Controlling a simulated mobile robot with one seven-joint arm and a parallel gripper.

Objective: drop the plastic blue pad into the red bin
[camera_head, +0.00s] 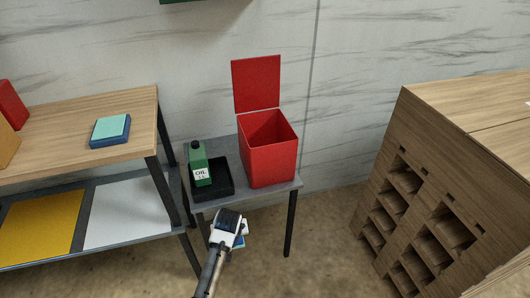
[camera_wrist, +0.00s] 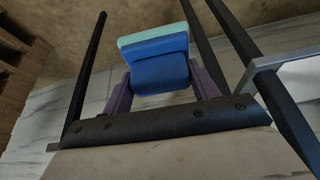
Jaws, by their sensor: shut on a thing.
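The red bin (camera_head: 270,158) stands on a small grey table, with its lid raised at the back and its top open. My gripper (camera_head: 238,238) is in front of and below the small table's front edge, left of the bin. In the wrist view, my gripper (camera_wrist: 163,80) is shut on a blue pad (camera_wrist: 160,72) with a light teal layer along one side. The pad is between the two purple fingers. In the head view the held pad is mostly hidden by my wrist. Another blue pad with a teal top (camera_head: 110,130) lies on the wooden table at left.
A green oil bottle (camera_head: 198,163) stands at a black tray (camera_head: 222,190) left of the bin on the small grey table (camera_head: 245,198). The wooden table (camera_head: 60,133) is at left. A wooden cabinet (camera_head: 395,170) with open slots stands at right. Floor between is clear.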

